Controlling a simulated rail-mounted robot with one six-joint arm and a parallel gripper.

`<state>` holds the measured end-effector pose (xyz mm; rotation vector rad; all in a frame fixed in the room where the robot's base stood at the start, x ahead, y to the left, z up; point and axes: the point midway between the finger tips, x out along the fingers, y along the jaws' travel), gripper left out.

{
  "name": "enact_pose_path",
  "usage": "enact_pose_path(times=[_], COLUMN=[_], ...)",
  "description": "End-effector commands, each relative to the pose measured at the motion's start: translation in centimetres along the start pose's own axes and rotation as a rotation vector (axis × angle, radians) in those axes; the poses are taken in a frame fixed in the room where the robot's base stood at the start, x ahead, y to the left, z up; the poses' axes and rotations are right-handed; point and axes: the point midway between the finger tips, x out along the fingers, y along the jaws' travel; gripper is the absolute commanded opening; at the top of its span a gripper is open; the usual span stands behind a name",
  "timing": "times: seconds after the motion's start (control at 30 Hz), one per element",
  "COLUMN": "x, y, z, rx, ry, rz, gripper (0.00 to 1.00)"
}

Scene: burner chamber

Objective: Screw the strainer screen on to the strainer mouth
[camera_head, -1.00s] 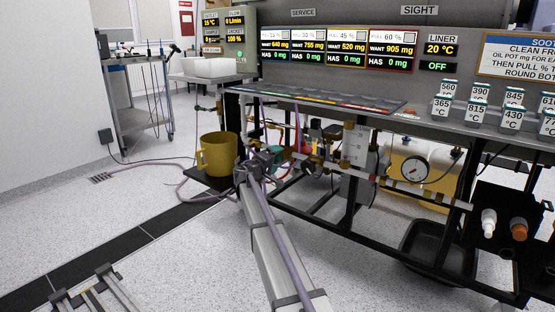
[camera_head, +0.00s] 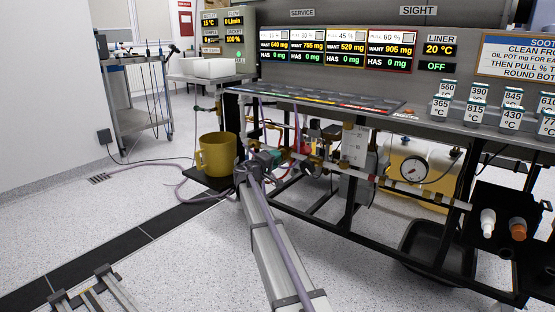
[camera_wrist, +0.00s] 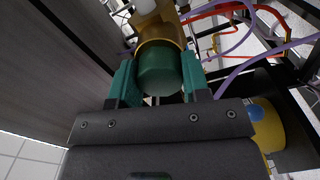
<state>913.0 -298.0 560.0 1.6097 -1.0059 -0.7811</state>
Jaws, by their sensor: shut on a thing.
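In the wrist view, a dark green cylindrical cap (camera_wrist: 160,70), which I take to be the strainer screen, sits between the two green fingers of my gripper (camera_wrist: 158,82). The fingers are shut on its sides. Its far end meets a brass-coloured fitting (camera_wrist: 158,28), likely the strainer mouth; I cannot tell whether the thread is engaged. In the head view, my arm's end is low at the pipework under the bench, and the cap and mouth are too small to make out clearly.
Purple hoses (camera_wrist: 235,38) and a red hose (camera_wrist: 215,12) run close by on the right in the wrist view. A yellow part (camera_wrist: 268,125) with a blue spot is at lower right. In the head view, a yellow mug (camera_head: 216,155) stands left of the pipework.

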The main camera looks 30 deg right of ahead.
Motion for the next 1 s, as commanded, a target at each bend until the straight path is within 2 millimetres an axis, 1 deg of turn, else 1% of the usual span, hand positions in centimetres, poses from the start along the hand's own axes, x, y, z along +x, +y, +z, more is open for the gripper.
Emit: enact_pose_path(times=[0.03,0.17,0.4,0.47,0.6,0.73,0.77,1.0], x=[0.02,0.02,0.03,0.03,0.03,0.09,0.10,0.08], y=[0.05,0.05,0.07,0.09,0.15,0.11,0.11,0.10], z=[-0.01,-0.01,0.00,0.00,0.01,0.01,0.02,0.02], rx=[-0.001,-0.001,0.020,0.098,0.440,0.447,0.446,0.445], ry=[0.000,0.000,0.000,0.000,0.000,0.000,0.000,0.000], rz=[0.001,0.001,0.001,0.001,-0.001,-0.001,-0.001,-0.001], gripper=[0.13,0.01,0.00,0.00,0.00,0.00,0.44,0.67])
